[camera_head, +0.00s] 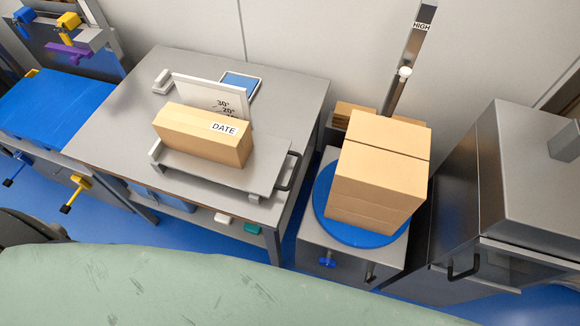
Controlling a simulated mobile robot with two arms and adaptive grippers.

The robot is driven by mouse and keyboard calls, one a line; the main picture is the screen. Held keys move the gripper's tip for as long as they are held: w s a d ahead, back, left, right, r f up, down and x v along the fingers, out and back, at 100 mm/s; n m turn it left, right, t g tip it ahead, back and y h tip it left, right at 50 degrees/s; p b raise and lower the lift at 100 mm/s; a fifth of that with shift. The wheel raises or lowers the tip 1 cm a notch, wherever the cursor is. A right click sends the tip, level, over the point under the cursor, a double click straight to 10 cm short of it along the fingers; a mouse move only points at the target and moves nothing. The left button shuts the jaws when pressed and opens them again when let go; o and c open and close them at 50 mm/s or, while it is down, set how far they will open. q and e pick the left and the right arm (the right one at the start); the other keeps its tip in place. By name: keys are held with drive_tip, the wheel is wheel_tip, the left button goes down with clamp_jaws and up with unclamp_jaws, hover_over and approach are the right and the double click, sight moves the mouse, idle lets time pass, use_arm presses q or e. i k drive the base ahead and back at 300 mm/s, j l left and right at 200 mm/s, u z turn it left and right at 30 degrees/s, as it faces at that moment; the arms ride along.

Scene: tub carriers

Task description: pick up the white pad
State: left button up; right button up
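A small white pad (223,218) shows low beside the front right of the grey table, next to a teal pad (252,228). Both seem to lie on the lower shelf under the tabletop, and the table edge partly hides them. Neither of my grippers is in view, so nothing shows in hand.
The grey table (120,125) bears a tilt stand with a box marked DATE (200,135) and a blue-screened device (240,84). To the right, a large carton (380,175) sits on a blue turntable (350,234). A steel cabinet (525,165) stands at far right.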

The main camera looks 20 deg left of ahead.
sight(164, 82)
drive_tip(key=u, duration=1.25)
